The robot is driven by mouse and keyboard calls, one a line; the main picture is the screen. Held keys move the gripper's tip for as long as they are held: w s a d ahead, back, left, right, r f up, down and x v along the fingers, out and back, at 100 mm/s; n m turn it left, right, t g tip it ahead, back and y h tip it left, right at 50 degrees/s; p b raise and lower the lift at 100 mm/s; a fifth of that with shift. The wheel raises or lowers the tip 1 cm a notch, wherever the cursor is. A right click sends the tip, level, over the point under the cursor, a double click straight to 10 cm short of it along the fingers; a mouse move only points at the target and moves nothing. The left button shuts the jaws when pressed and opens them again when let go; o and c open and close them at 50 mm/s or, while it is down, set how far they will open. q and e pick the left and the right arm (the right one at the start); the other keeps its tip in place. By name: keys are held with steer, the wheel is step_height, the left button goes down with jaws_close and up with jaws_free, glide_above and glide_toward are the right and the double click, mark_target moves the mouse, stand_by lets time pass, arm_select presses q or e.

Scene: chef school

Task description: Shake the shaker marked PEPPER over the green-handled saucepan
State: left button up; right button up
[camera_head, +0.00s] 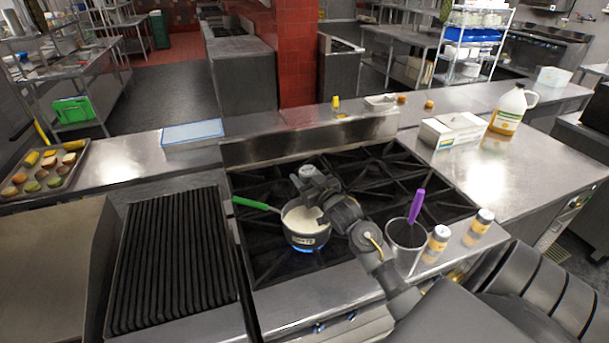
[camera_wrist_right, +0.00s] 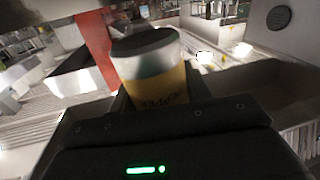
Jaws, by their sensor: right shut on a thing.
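The saucepan (camera_head: 306,233) with a green handle (camera_head: 256,205) stands on a stove burner with a blue flame under it; pale contents show inside. My right gripper (camera_head: 312,186) is just above the saucepan's far rim in the head view. It is shut on a shaker (camera_head: 307,171), whose pale top shows there. In the right wrist view the held shaker (camera_wrist_right: 152,82) has a dark top, a pale band and a yellow label. Two similar shakers (camera_head: 439,239) (camera_head: 481,222) stand on the counter's front right. My left gripper is out of view.
A metal container (camera_head: 404,248) with a purple-handled utensil (camera_head: 416,206) stands right of the saucepan. A ribbed grill (camera_head: 172,260) lies left of the stove. A white box (camera_head: 452,132) and a jug (camera_head: 508,112) stand at the right. The far-right burners are clear.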

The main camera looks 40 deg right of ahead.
steer(key=shift+d+n, duration=0.2)
steer(key=shift+n, duration=0.5)
steer(key=n+b, duration=0.1)
steer(key=d+f+n+b, duration=0.1)
steer(key=n+b, duration=0.3)
steer(key=shift+s+d+f, duration=0.15)
steer(key=shift+d+f, duration=0.15)
steer(key=shift+f, duration=0.05)
steer(key=shift+d+r+n+b, duration=0.2)
steer(key=shift+r+n+b, duration=0.65)
steer(key=shift+n+b, duration=1.2)
steer(key=shift+d+r+n+b, duration=0.15)
steer(key=shift+r+n+b, duration=0.75)
steer(key=shift+n, duration=2.1)
steer(key=shift+d+r+n+b, duration=0.2)
steer(key=shift+r+n+b, duration=0.55)
steer(key=shift+n+b, duration=1.35)
steer(key=shift+n+p, duration=0.45)
steer(key=shift+p, duration=0.05)
